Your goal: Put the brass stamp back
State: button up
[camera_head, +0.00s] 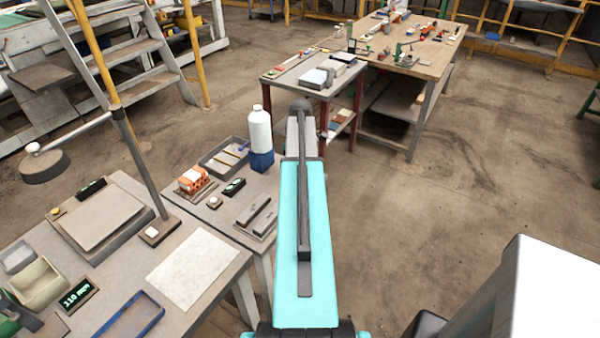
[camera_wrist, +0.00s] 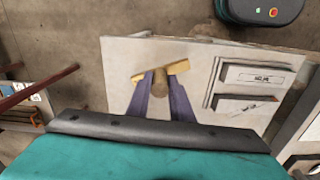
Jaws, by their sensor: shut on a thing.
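My gripper (camera_wrist: 164,92) shows in the wrist view with its two purple fingers closed on the brass stamp. The stamp has a round brownish handle (camera_wrist: 176,98) between the fingers and a brass bar (camera_wrist: 177,68) lying crosswise, slightly tilted. It is over a pale tabletop (camera_wrist: 120,60); I cannot tell whether it touches it. To the right, a dark-edged holder (camera_wrist: 212,86) has two pale labelled pieces in it. In the head view my teal arm reaches forward, and the gripper and stamp are hidden.
In the head view, a white and blue bottle (camera_head: 260,135), a grey tray (camera_head: 213,165) and an orange hollow brick (camera_head: 192,180) stand left of my arm. A red-legged table (camera_head: 290,72) is ahead. Open floor (camera_head: 470,180) lies to the right.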

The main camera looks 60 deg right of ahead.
jog(key=shift+f+p, duration=0.35)
jog(key=shift+f, duration=0.6)
jog(key=shift+f, duration=0.1)
jog(key=o, duration=0.8)
jog(key=shift+o, duration=0.2)
jog(key=shift+r, duration=0.2)
jog(key=shift+r+b, duration=1.9)
jog(key=shift+r, duration=4.05)
